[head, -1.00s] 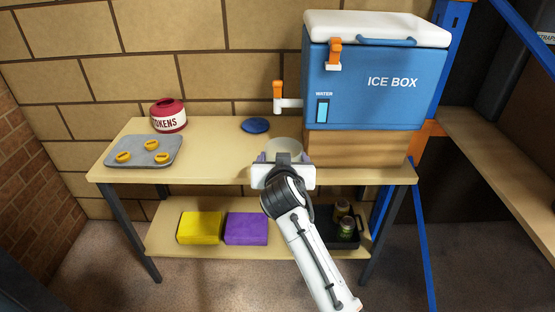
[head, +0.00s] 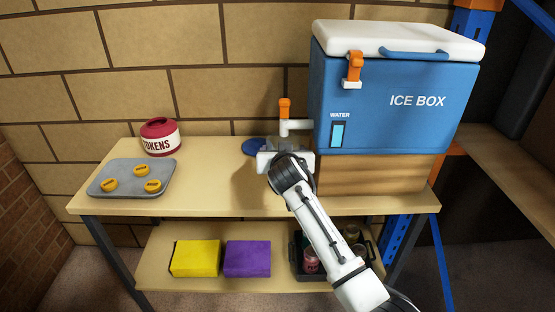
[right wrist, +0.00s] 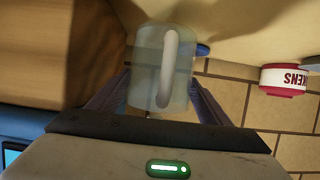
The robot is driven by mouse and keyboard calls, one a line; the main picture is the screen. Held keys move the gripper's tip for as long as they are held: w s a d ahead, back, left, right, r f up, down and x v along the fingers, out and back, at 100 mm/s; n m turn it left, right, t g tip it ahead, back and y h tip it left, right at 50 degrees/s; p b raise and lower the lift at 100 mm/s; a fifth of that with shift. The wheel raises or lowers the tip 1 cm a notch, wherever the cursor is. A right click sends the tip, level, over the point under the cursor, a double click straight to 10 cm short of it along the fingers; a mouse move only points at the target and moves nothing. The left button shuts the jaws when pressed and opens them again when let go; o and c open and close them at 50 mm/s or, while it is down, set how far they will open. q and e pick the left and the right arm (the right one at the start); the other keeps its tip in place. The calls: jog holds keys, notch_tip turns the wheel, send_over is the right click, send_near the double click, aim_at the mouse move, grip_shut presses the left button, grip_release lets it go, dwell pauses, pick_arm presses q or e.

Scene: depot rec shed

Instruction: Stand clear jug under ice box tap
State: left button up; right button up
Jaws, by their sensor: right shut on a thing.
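The blue ice box (head: 400,105) has a white lid and stands on a wooden block at the right of the table. Its tap (head: 285,112), white with an orange lever, sticks out from its left side. My right gripper (head: 283,150) is just below the tap in the head view and shut on the clear jug. The jug (right wrist: 146,80) shows between both fingers in the right wrist view, its pale handle facing the camera. In the head view the gripper mostly hides the jug. Whether its base touches the table, I cannot tell. My left gripper is not in view.
A blue disc (head: 254,146) lies close behind the gripper. A red and white tokens pot (head: 160,139) and a grey tray (head: 124,187) with yellow pieces stand at the left. The wooden block (head: 375,176) borders the gripper's right. The table's front middle is clear.

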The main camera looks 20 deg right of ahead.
notch_tip(320, 180, down, 3)
jog(key=b, duration=0.2)
jog(key=shift+s+r+b, duration=0.1)
jog(key=shift+r+b, duration=0.05)
jog(key=shift+b, duration=0.15)
jog(key=shift+f+b, duration=0.35)
jog(key=shift+f, duration=0.05)
jog(key=shift+r, duration=0.15)
jog(key=shift+f, duration=0.25)
jog(key=o, duration=1.3)
